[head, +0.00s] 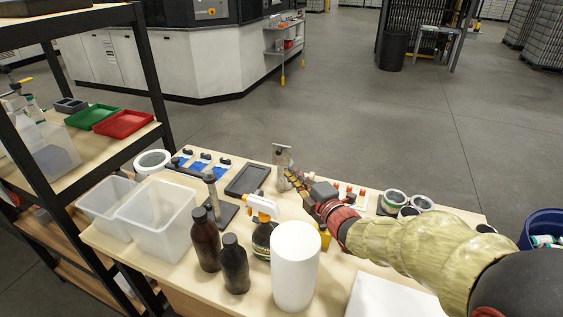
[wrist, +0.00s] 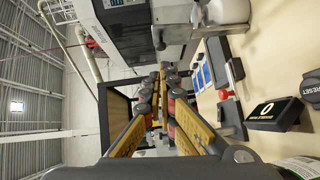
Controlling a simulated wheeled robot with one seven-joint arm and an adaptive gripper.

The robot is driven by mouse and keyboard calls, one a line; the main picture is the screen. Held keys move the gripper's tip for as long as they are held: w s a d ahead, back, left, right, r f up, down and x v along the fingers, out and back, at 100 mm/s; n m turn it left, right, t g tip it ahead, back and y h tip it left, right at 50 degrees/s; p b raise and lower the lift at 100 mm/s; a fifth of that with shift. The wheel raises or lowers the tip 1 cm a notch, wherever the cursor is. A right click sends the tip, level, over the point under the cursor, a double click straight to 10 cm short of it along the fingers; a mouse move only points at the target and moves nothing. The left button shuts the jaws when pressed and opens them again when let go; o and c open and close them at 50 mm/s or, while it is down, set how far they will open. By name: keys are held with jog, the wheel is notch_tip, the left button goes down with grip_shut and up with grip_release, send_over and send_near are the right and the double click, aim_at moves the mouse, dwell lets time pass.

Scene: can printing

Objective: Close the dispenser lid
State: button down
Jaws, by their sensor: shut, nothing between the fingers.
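The dispenser looks to be the small grey metal device (head: 283,172) at the far edge of the table in the head view. A flat grey plate (head: 282,153), apparently its lid, stands raised on top. In the wrist view its metal parts (wrist: 174,33) show at the top, just beyond the fingertips. My gripper (head: 294,179) points at the device, close beside its right side in the head view. Its yellow-padded fingers (wrist: 163,80) are together and hold nothing. I cannot tell whether they touch the lid.
A dark tray (head: 247,179), a spray bottle (head: 262,225), brown bottles (head: 205,240), a white cylinder (head: 295,265) and clear bins (head: 155,215) crowd the left and front of the table (head: 120,245). Cans (head: 394,202) stand right. A counter display (wrist: 272,113) shows in the wrist view.

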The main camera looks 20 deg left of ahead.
aim_at(278, 157)
jog(key=b+x, duration=0.2)
jog(key=x, duration=0.8)
jog(key=shift+a, duration=0.15)
jog(key=shift+s+r, duration=0.15)
jog(key=shift+r, duration=0.1)
jog(key=shift+r+p, duration=0.1)
jog(key=shift+p, duration=0.65)
